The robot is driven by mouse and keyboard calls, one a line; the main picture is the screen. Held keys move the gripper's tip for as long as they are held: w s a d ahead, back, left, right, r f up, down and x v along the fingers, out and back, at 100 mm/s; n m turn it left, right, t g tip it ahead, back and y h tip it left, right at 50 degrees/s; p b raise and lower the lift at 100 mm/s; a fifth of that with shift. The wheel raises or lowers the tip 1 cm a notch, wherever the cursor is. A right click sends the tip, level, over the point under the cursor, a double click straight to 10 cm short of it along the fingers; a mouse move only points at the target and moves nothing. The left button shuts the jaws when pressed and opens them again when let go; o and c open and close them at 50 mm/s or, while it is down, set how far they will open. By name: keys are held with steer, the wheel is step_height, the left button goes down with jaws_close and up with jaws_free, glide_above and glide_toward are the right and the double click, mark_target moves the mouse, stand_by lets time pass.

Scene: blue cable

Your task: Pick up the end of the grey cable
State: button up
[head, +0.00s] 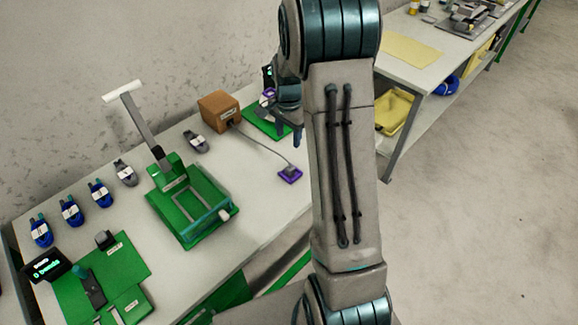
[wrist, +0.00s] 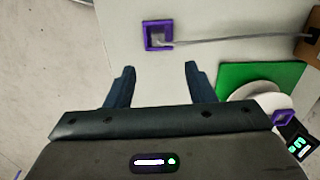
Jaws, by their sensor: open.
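The grey cable (head: 258,143) runs across the white table from a brown box (head: 218,110) to a small purple square holder (head: 290,176). In the wrist view the cable (wrist: 225,38) comes in from the brown box (wrist: 308,42) at right. Its end (wrist: 162,41) lies in the purple holder (wrist: 147,36). My gripper (wrist: 159,68) is open and empty. In the wrist view the holder shows just beyond the gap between the fingertips, apart from them. In the head view my gripper (head: 297,136) is partly hidden by my arm, above the table near the green mat.
A green mat (wrist: 235,75) with a white round thing (wrist: 268,102) lies right of my fingers in the wrist view. A green lever fixture (head: 190,205) and several cable coils (head: 70,210) stand farther left. The table around the purple holder is clear.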

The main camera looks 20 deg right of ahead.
steer(key=p, duration=0.1)
glide_above(290, 168)
steer(key=f, duration=0.8)
steer(key=shift+w+f, duration=0.25)
steer(key=shift+f, duration=0.05)
steer(key=shift+s+d+f+p, duration=0.1)
steer(key=shift+f+p, duration=0.45)
steer(key=shift+f, duration=0.55)
steer(key=shift+s+d+f+p, duration=0.1)
steer(key=shift+f+p, duration=0.4)
steer(key=shift+f, duration=0.6)
steer(key=shift+a+f, duration=0.1)
steer(key=shift+f, duration=0.65)
steer(key=c, duration=1.1)
